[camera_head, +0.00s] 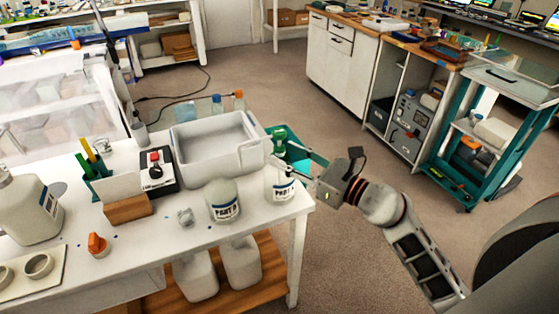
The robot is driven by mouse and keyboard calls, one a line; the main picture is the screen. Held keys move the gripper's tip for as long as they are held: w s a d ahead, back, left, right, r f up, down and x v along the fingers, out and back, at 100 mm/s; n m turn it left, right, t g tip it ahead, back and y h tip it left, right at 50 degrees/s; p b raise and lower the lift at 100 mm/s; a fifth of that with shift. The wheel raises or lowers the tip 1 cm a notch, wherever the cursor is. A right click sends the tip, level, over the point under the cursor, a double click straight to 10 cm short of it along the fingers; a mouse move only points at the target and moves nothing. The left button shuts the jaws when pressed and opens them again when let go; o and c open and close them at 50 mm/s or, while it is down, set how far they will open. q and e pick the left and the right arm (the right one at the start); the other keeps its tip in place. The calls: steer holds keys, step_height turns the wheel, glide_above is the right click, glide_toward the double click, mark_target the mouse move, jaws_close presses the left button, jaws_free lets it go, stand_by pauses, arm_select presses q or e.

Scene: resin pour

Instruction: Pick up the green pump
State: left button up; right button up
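The green pump (279,138) stands upright at the right end of the white table, directly above a white bottle (280,184) with a printed label. The lower part of the pump is hard to separate from the teal tray behind it. My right gripper (307,176) comes in from the right, with its fingertips beside the upper right of this bottle and below the pump head. I cannot tell whether its small fingers are open or shut, or whether they touch anything. My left gripper is out of view.
A second labelled white bottle (222,202) stands to the left on the table (160,238). Behind it are a grey-white bin (188,150) and a black box with a red button (156,172). A teal cart (455,170) stands at the right. Open floor lies between.

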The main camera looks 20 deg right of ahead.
steer(key=x, duration=0.3)
steer(key=shift+w, duration=0.1)
steer(key=shift+c, duration=0.5)
jaws_close()
